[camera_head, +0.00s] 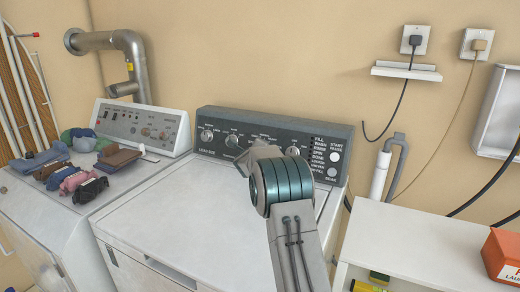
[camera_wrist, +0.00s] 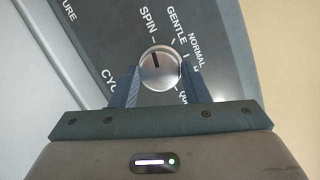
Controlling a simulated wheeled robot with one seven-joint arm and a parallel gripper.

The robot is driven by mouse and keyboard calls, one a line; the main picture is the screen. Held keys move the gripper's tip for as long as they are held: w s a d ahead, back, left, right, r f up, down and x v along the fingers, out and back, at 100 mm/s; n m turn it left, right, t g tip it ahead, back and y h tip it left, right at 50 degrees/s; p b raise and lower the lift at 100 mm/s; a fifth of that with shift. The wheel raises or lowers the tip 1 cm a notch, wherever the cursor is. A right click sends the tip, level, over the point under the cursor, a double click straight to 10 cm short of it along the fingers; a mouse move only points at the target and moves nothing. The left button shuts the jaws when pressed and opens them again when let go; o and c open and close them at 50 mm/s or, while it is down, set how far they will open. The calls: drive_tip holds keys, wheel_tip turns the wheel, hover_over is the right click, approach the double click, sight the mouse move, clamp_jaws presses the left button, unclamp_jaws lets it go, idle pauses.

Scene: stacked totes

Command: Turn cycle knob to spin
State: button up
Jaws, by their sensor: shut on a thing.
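The cycle knob (camera_wrist: 160,68) is a round silver dial on the dark grey washer panel (camera_wrist: 100,45), with a ring of printed labels around it. The SPIN label (camera_wrist: 148,20) is up and slightly left of the knob, and GENTLE and NORMAL are to its right. A short dark mark on the knob's face points up toward the SPIN side; its exact alignment is hard to tell. My gripper (camera_wrist: 160,82) is shut on the knob, with one finger at each side of its lower half. In the head view my wrist hides the knob.
The washer (camera_head: 175,215) has a clear white top. Folded clothes (camera_head: 75,170) lie on the machine at left. A white shelf unit (camera_head: 420,240) with an orange box (camera_head: 503,255) stands at right. Other knobs and a START button (camera_head: 334,157) share the panel.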

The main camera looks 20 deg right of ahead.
drive_tip(key=shift+a, duration=0.1)
drive_tip(key=o, duration=1)
drive_tip(key=shift+c, duration=0.2)
drive_tip(key=shift+s, duration=0.1)
drive_tip(key=b+v, duration=0.2)
drive_tip(key=v, duration=1.1)
drive_tip(key=shift+s+a+b, duration=0.25)
drive_tip(key=shift+b, duration=0.1)
drive_tip(key=shift+r, duration=0.15)
